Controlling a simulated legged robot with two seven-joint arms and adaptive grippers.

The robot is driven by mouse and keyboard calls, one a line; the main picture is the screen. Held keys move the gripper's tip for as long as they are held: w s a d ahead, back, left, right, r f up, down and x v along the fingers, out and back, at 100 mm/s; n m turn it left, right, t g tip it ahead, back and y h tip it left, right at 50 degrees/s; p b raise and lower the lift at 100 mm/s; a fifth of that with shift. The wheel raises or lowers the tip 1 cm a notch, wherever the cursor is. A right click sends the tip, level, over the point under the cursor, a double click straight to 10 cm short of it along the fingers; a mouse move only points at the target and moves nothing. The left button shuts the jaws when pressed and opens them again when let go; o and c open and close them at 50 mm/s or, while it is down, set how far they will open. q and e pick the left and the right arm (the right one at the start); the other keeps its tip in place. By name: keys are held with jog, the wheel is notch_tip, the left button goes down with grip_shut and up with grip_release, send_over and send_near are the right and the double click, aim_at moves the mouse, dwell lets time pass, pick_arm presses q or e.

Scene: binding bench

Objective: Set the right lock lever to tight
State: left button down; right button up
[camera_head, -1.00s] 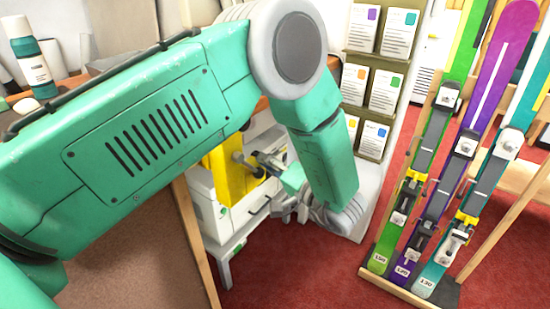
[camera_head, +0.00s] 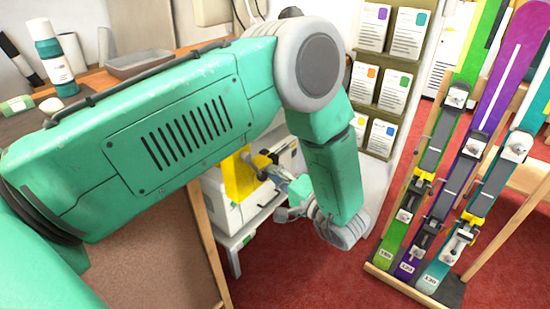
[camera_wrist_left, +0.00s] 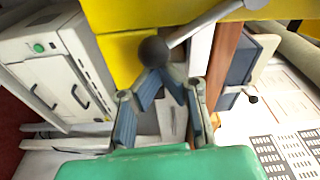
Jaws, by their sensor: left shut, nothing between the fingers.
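A yellow clamp body (camera_head: 238,178) stands on the white unit, partly hidden behind my left arm. A lever with a metal rod and dark round knob (camera_wrist_left: 154,52) shows in front of yellow parts in the left wrist view. I cannot tell whether this is the right lock lever, nor read its setting. My left gripper (camera_head: 290,192) is just right of the yellow body. In the left wrist view its fingertips (camera_wrist_left: 165,72) are shut and empty, close by the knob; whether they touch it is unclear. My right gripper is out of view.
A white cabinet (camera_head: 228,212) stands below the yellow body. Skis in a wooden rack (camera_head: 405,285) are on the right. A card display (camera_head: 388,75) stands behind. A bottle (camera_head: 52,60) and grey tray (camera_head: 140,64) are at upper left. Red floor is open between cabinet and rack.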

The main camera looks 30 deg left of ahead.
aim_at(254, 181)
pick_arm(q)
jog(key=s+m+p, duration=0.1)
jog(key=f+m+p, duration=0.1)
jog(key=shift+s+a+m, duration=0.1)
jog(key=shift+s+m, duration=0.3)
jog(key=shift+s+a+f+p, duration=0.3)
jog(key=shift+s+p, duration=0.1)
jog(key=shift+p, duration=0.1)
jog(key=shift+s+f+m+h+p, duration=0.1)
jog(key=shift+s+m+h+p, duration=0.2)
jog(key=shift+s, duration=0.05)
jog(key=shift+s+d+m, duration=0.25)
jog(key=shift+m, duration=0.05)
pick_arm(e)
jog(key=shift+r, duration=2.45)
pick_arm(q)
jog(key=shift+a+f, duration=0.1)
jog(key=shift+a, duration=0.1)
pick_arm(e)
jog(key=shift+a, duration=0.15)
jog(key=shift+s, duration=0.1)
